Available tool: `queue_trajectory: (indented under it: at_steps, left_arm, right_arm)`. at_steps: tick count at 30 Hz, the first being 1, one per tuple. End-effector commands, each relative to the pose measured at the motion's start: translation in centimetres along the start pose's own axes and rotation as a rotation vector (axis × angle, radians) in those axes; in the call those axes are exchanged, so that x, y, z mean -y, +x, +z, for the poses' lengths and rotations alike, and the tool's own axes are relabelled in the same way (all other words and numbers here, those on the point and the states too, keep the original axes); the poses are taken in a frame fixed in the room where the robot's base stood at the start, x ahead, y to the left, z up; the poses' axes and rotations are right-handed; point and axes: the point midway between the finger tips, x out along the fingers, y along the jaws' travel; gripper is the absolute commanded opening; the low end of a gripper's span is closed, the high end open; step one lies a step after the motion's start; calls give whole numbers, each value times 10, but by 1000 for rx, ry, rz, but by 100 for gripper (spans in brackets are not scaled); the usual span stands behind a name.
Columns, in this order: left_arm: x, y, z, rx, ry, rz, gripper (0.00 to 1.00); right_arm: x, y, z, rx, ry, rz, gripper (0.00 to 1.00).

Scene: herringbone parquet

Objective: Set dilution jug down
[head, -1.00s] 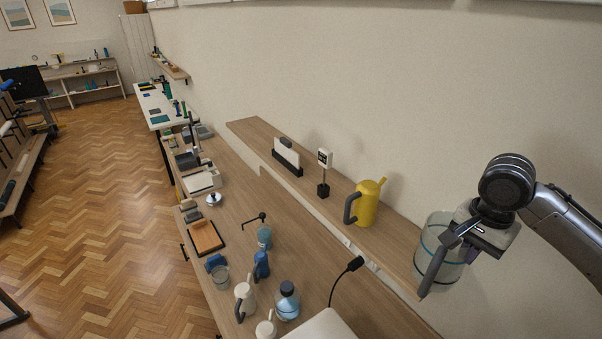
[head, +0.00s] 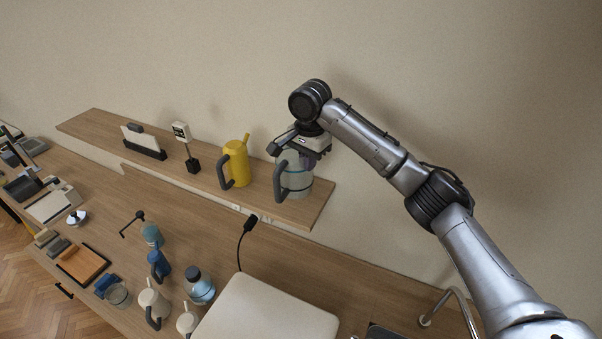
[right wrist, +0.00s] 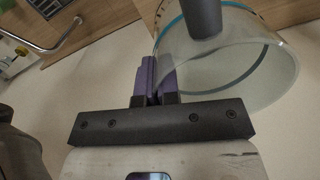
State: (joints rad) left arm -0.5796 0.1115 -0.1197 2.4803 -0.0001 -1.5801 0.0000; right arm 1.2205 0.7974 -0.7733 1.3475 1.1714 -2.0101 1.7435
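The dilution jug (head: 297,181) is a clear jug with a blue band and a dark grey handle. It is upright at the right end of the wall shelf (head: 212,185) in the head view, and its base appears to be at the shelf top. I cannot tell for sure whether it bears on the shelf. My right gripper (head: 302,150) is over its top. In the right wrist view the purple-padded fingers (right wrist: 155,82) are close together at the wall of the jug (right wrist: 262,72), shut on its rim. My left gripper is not in view.
A yellow watering can (head: 236,166) stands just left of the jug. A small sign on a black base (head: 193,165) and a card holder (head: 145,148) are further left.

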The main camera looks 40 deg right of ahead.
Motion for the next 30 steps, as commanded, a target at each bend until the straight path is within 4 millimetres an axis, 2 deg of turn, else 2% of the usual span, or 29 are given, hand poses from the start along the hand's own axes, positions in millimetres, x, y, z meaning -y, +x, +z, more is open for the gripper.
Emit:
queue_trajectory:
  at_steps: [6,10,20,30]
  left_arm:
    - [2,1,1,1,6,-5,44]
    - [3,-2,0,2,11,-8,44]
    - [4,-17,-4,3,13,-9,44]
    - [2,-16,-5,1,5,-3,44]
  right_arm:
    - [17,10,2,1,1,-1,0]
    - [19,14,2,0,1,0,0]
    - [18,49,2,-1,1,0,0]
    - [18,52,2,-1,0,-1,0]
